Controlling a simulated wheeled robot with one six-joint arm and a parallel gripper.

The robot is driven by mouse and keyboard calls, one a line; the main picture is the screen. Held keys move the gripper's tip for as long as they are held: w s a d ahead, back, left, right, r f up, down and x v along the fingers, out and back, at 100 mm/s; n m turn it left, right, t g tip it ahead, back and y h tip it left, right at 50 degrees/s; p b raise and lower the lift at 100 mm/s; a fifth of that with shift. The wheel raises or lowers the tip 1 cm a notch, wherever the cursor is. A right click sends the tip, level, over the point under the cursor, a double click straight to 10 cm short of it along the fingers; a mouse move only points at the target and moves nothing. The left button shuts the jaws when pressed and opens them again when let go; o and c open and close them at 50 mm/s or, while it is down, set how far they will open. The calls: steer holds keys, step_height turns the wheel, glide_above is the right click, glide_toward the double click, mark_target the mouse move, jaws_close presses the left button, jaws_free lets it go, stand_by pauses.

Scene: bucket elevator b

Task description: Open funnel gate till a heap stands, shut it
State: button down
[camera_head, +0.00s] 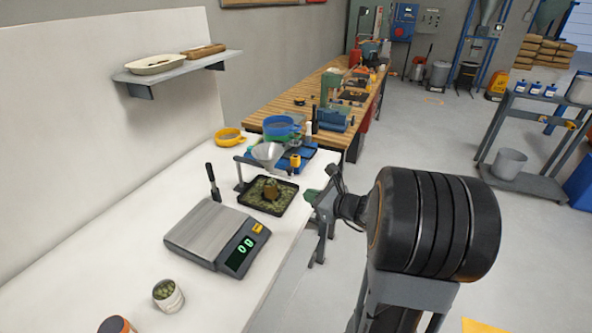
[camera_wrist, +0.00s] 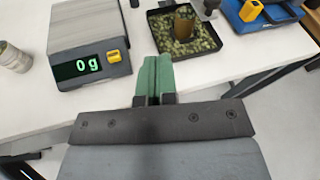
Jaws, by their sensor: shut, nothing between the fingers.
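A pale funnel (camera_head: 268,152) sits on a grey stand at the back of the white table.
A scale (camera_head: 207,232) reading 0 g (camera_wrist: 87,66) stands in front of the tray. Behind the funnel lie a blue tray with a yellow item (camera_head: 295,160) and a yellow bowl (camera_head: 229,137).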

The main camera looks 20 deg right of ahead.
mark_target(292, 171)
steer(key=w+d+m+t+h, duration=0.1)
steer(key=d+m+t+h, duration=0.1)
steer(key=d+m, duration=0.25)
steer(key=shift+h, duration=0.3)
steer(key=p+x, duration=0.1)
steer(key=x, duration=0.3)
steer(key=p+x, duration=0.1)
steer(key=x, duration=0.3)
steer(key=p+x, duration=0.1)
steer(key=x, duration=0.3)
steer(key=shift+w+d, duration=0.2)
steer(key=shift+w, duration=0.25)
steer(key=shift+w+a, duration=0.15)
steer(key=shift+w, duration=0.3)
steer(key=shift+f, duration=0.1)
